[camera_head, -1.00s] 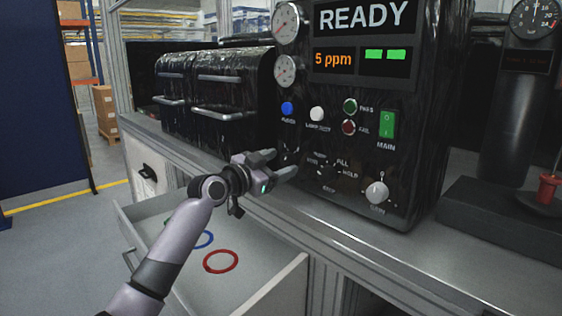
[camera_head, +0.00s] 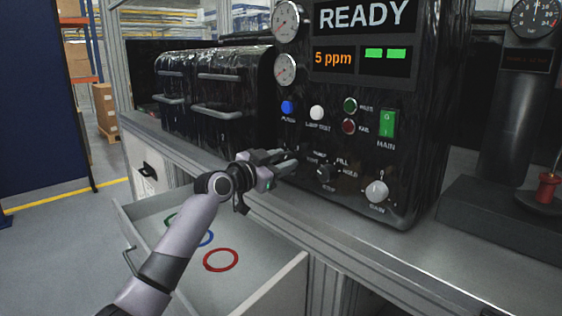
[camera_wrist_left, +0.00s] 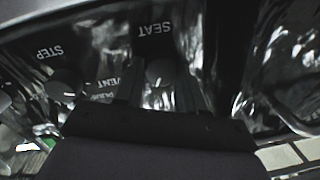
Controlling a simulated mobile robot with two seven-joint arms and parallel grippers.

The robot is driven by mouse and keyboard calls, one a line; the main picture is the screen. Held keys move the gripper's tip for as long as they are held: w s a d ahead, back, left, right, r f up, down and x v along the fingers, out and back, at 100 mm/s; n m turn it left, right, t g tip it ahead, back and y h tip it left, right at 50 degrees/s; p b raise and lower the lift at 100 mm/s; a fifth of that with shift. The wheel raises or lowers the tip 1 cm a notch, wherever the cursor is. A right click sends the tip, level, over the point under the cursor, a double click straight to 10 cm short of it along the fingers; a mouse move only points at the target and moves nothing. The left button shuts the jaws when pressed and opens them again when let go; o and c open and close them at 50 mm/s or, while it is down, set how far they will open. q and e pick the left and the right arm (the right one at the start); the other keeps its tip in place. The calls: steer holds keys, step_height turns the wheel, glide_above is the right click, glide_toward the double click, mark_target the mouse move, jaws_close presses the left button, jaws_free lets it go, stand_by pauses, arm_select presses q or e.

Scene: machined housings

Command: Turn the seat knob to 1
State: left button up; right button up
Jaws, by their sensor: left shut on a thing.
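The seat knob (camera_wrist_left: 160,73) shows in the left wrist view as a dark round knob with a light pointer mark, beside the upside-down label SEAT. Its scale numbers cannot be read. My left gripper (camera_head: 291,160) reaches the lower left of the black panel (camera_head: 345,215) in the head view and covers the knob there. In the wrist view my left gripper (camera_wrist_left: 162,92) has its fingers on either side of the knob, shut on it. My right gripper is not in view.
A dark selector knob (camera_head: 325,173) marked FILL, HOLD and STEP sits close right of the gripper. The gain knob (camera_head: 377,190) is further right. Below, an open drawer (camera_head: 255,285) holds a red ring (camera_head: 221,269), a blue ring (camera_head: 207,240) and a green ring.

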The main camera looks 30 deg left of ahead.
arm_select(q)
steer(key=n+p, duration=0.2)
steer(key=n, duration=0.1)
steer(key=shift+r, duration=0.15)
steer(key=n+p, duration=0.1)
steer(key=n, duration=0.1)
steer(key=shift+n+p, duration=0.4)
steer(key=n+p, duration=0.1)
steer(key=n, duration=0.2)
steer(key=shift+a+g+p, duration=0.15)
steer(key=shift+g+p, duration=0.15)
steer(key=shift+p, duration=0.05)
steer(key=shift+n+p, duration=0.5)
steer(key=shift+n, duration=0.7)
steer(key=o, duration=1)
steer(key=shift+o, duration=0.2)
